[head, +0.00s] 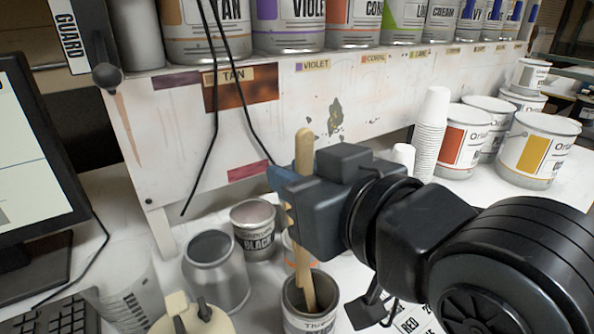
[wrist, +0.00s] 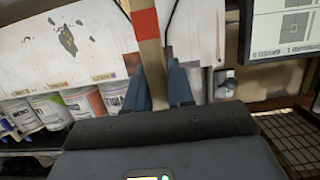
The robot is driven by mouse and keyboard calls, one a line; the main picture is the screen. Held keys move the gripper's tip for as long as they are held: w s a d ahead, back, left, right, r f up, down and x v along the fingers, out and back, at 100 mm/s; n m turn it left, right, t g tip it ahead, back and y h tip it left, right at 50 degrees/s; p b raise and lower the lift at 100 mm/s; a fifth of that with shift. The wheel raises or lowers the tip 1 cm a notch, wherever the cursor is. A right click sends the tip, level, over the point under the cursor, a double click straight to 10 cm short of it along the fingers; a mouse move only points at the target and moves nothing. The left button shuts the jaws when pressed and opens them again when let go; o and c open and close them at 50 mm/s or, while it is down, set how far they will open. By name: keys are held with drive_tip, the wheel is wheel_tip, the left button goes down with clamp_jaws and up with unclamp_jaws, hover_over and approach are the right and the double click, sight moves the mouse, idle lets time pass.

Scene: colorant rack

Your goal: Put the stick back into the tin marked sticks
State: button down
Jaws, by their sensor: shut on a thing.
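A flat wooden stick (head: 304,150) stands nearly upright in my gripper (head: 287,195). The stick also shows in the wrist view (wrist: 151,65), with a red band, between the two blue fingers of my gripper (wrist: 158,88). In the head view its lower end overlaps the mouth of an open tin (head: 311,324) whose label starts with "Thr". The stick looks to reach into that tin, though its tip is hard to make out. No label reading "sticks" is legible in either view.
A tin marked BLACK (head: 254,229) and an open grey can (head: 216,272) stand left of the stick. Paint tins line the shelf above. White stacked cups (head: 432,120) and several Oriel-type tins (head: 539,150) stand at right. A monitor (head: 30,160) is at left.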

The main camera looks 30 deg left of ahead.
wheel_tip(320, 180, down, 10)
drive_tip(key=b, duration=0.8)
drive_tip(key=shift+f, duration=0.15)
idle(0.4)
drive_tip(key=c, duration=0.9)
unclamp_jaws()
drive_tip(key=b+v, duration=0.1)
drive_tip(key=v, duration=0.7)
drive_tip(key=shift+a, duration=0.1)
